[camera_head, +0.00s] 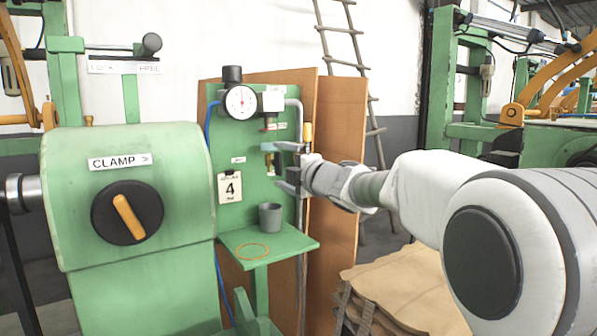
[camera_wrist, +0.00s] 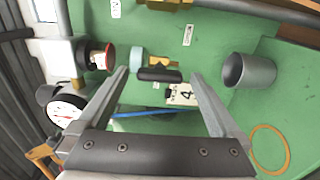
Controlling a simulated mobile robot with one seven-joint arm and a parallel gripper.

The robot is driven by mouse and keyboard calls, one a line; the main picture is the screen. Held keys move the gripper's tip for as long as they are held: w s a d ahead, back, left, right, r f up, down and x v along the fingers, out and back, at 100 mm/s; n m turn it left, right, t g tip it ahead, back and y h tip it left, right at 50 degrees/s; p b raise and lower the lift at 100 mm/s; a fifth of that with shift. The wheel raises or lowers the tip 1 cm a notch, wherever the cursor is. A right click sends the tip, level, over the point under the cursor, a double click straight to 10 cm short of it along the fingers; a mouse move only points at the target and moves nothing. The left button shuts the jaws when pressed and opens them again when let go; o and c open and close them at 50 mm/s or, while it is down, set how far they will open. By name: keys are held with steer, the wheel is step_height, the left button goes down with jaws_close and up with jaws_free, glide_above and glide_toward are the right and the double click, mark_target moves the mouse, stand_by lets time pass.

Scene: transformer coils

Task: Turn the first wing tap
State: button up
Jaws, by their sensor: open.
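A small brass tap with a dark bar-shaped handle (camera_wrist: 158,75) is on the green panel (camera_head: 226,150). In the wrist view its handle lies between my fingertips, with gaps visible on both sides; whether it is fully between them in depth I cannot tell. In the head view my gripper (camera_head: 282,168) reaches in from the right, fingers one above the other, close to the panel. My gripper also shows in the wrist view (camera_wrist: 160,73), open and empty. Another brass fitting (camera_wrist: 170,4) shows at the wrist view's top edge.
A dial gauge (camera_head: 241,102) is above. A card marked 4 (camera_head: 230,186) hangs left of the gripper. A grey cup (camera_head: 270,216) stands on the green shelf (camera_head: 294,243), beside an orange ring (camera_head: 253,251).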

steer(key=p+v, duration=0.2)
steer(key=v, duration=1.5)
steer(key=shift+p, duration=0.4)
steer(key=shift+d, duration=0.15)
steer(key=s+d+f+m+g+h, duration=0.1)
steer(key=s+d+f+m+h, duration=0.25)
steer(key=d+m+h, duration=0.35)
steer(key=s+d+f+m+h, duration=0.2)
steer(key=s+d+m+h, duration=0.25)
steer(key=m, duration=0.45)
steer(key=s+a+f+m+g+y, duration=0.1)
steer(key=s+f+m+g, duration=0.4)
steer(key=s, duration=0.5)
steer(key=s+a+f+m+g, duration=0.2)
steer(key=s+f+m+g, duration=0.15)
steer(key=s+f, duration=0.5)
step_height(320, 180, up, 26)
steer(key=p, duration=2.5)
steer(key=shift+s+f, duration=0.2)
steer(key=shift+s, duration=0.3)
